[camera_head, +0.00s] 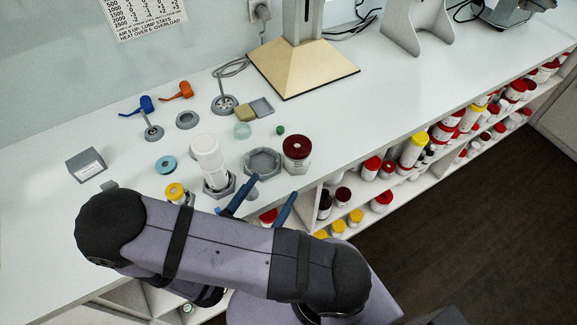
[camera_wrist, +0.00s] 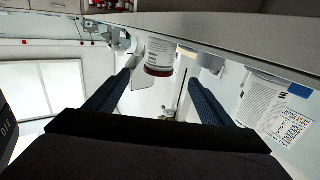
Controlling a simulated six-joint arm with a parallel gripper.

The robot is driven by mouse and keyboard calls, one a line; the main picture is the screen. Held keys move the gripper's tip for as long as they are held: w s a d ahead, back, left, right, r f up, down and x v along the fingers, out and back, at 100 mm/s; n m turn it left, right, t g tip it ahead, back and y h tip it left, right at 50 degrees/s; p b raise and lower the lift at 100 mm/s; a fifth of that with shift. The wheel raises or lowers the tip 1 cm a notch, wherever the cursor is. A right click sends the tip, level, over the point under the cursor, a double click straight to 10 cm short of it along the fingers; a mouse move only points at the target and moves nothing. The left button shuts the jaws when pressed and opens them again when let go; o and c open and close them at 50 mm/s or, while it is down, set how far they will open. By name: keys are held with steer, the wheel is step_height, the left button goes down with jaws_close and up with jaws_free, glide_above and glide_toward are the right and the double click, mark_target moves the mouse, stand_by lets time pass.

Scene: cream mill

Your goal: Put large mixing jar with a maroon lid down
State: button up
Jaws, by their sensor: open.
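The large mixing jar with a maroon lid (camera_head: 297,155) stands upright on the white counter near its front edge, just right of an empty grey hexagonal holder (camera_head: 262,163). Whether anything sits under its base is not clear. My gripper (camera_head: 274,187) is open, its two blue fingers in front of the jar and holder, apart from the jar. In the wrist view, the picture is upside down; the jar (camera_wrist: 158,53) shows beyond and between the fingertips (camera_wrist: 163,76), with nothing held.
A tall white container (camera_head: 209,160) stands in a grey holder left of the empty one. A yellow-lidded jar (camera_head: 175,192), a blue ring (camera_head: 163,164) and a small green ball (camera_head: 281,130) are nearby. A beige-based stand (camera_head: 300,68) is behind. Shelves of jars lie below the counter edge.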

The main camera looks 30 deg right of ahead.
mark_target(290, 161)
steer(key=x, duration=0.7)
steer(key=shift+w+f, duration=0.25)
steer(key=shift+p+x, duration=0.45)
steer(key=shift+x, duration=0.65)
steer(key=shift+r, duration=0.1)
steer(key=shift+w+d, duration=0.1)
steer(key=shift+d, duration=0.2)
steer(key=p+x, duration=0.2)
steer(key=x, duration=0.1)
steer(key=shift+d+r, duration=0.2)
steer(key=shift+d, duration=0.05)
steer(key=shift+w+d+f+p, duration=0.1)
steer(key=shift+w+d+p, duration=0.2)
steer(key=shift+d+p, duration=0.15)
